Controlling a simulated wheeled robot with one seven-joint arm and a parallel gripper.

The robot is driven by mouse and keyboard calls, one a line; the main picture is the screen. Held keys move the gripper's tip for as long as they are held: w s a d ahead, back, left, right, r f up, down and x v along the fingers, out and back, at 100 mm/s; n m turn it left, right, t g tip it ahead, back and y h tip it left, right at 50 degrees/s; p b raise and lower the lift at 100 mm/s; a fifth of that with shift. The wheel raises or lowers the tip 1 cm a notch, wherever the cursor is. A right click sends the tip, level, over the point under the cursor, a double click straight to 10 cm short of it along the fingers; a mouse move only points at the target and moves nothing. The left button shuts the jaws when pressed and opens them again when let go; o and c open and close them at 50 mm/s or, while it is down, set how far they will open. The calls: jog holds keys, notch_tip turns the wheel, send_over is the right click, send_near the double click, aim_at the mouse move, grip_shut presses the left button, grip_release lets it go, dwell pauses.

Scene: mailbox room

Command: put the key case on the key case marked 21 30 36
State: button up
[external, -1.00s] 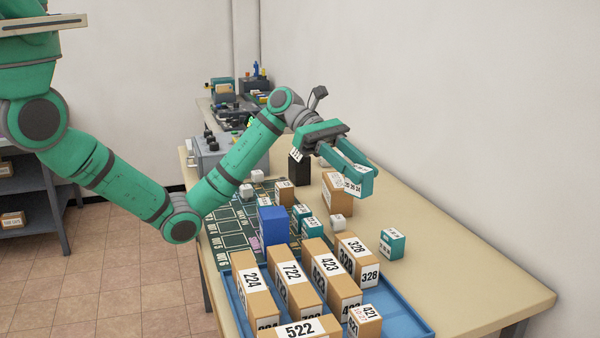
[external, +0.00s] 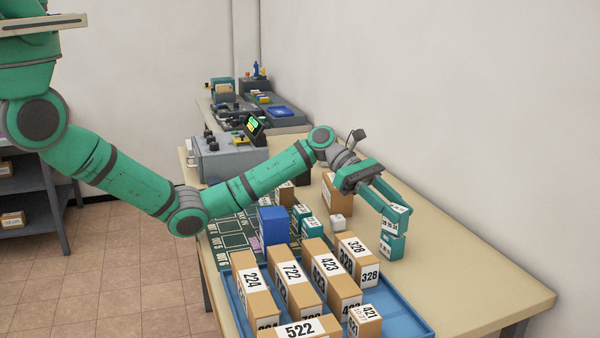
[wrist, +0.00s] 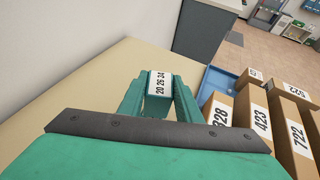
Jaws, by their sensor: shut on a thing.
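My gripper (external: 392,217) is shut on a teal key case with a white label (external: 397,211), over the right part of the table. In the wrist view the held key case (wrist: 159,84) reads 20 26 24 and sits between my two fingers (wrist: 159,95). A second teal key case (external: 391,246) with a white label stands on the table directly below the held one. In the external view the two look nearly touching; I cannot tell whether they are in contact. The lower case's number is too small to read, and it is hidden in the wrist view.
A blue tray (external: 412,322) with several numbered cardboard boxes is at the front. A dark green sorting mat (external: 228,233) with a blue box (external: 272,226) and small teal cases lies left. A brown box (external: 336,192) stands behind my gripper. The table's right side is clear.

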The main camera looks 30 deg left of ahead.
jog(key=shift+f, duration=0.2)
jog(key=shift+f, duration=0.15)
jog(key=o, duration=1.1)
jog(key=shift+w+a+r, duration=0.1)
jog(key=shift+r, duration=0.1)
jog(key=v, duration=1.1)
jog(key=shift+w+a, duration=0.15)
jog(key=shift+a, duration=0.2)
jog(key=shift+r, duration=0.1)
